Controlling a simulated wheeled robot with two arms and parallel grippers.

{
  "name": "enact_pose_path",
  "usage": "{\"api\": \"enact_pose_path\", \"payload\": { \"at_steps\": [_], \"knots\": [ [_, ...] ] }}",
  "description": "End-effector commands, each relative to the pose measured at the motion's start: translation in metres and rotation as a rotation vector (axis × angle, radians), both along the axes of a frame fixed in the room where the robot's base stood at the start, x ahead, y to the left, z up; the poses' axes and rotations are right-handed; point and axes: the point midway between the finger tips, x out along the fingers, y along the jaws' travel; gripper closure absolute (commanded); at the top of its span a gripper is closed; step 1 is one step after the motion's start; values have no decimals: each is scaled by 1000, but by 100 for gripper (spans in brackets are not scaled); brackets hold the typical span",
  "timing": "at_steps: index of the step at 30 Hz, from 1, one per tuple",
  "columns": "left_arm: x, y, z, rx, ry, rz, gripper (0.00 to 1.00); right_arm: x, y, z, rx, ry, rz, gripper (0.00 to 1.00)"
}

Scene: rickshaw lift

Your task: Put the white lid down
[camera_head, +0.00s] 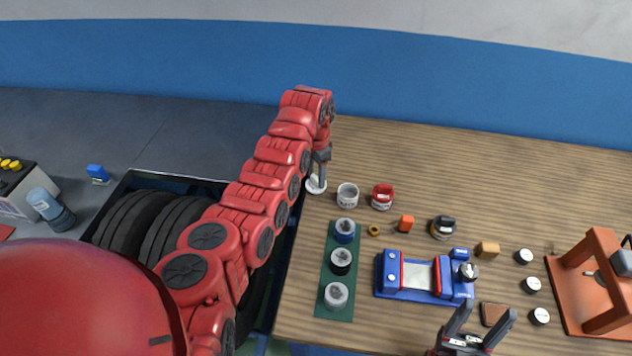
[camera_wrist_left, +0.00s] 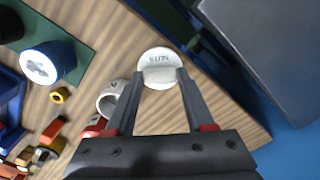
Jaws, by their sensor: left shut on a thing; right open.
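My left gripper (camera_head: 318,180) is shut on the white lid (camera_head: 312,186), at the left edge of the wooden table near its far corner. In the left wrist view the lid (camera_wrist_left: 159,66) is a round white disc with dark lettering, held between the fingertips (camera_wrist_left: 158,80). I cannot tell whether the lid touches the table. A white cup (camera_head: 347,196) stands just to the right of the lid; it also shows in the left wrist view (camera_wrist_left: 107,104). My right gripper (camera_head: 480,326) is open and empty at the table's front, below the blue vise.
A green mat (camera_head: 323,283) bears a row of jars. A red cup (camera_head: 382,198), a brass nut (camera_head: 374,230), an orange block (camera_head: 405,223) and the blue vise (camera_head: 390,275) stand nearby. An orange press (camera_head: 588,300) stands at right. The table's far part is clear.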

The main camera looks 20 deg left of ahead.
Motion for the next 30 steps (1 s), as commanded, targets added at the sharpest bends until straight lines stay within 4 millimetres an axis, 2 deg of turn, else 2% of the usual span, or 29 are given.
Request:
{"api": "enact_pose_path", "payload": {
  "at_steps": [2,5,10,24,25,29,30],
  "knots": [
    [4,2,2,-4,1,7,99,0,0,-1,0,0,0,39],
    [2,1,-12,-6,7,6,99,0,0,11,0,0,0,39],
    [3,1,-31,-6,2,7,99,0,0,10,0,0,0,39],
    [4,1,-39,-6,-1,7,99,0,0,6,0,0,0,39],
    [4,2,-38,-6,-1,7,41,0,0,7,0,0,0,39],
    [4,2,-37,-6,-1,7,18,0,0,8,0,0,0,39],
    [4,2,-37,-6,-1,7,17,0,0,8,0,0,0,39]
  ]
}}
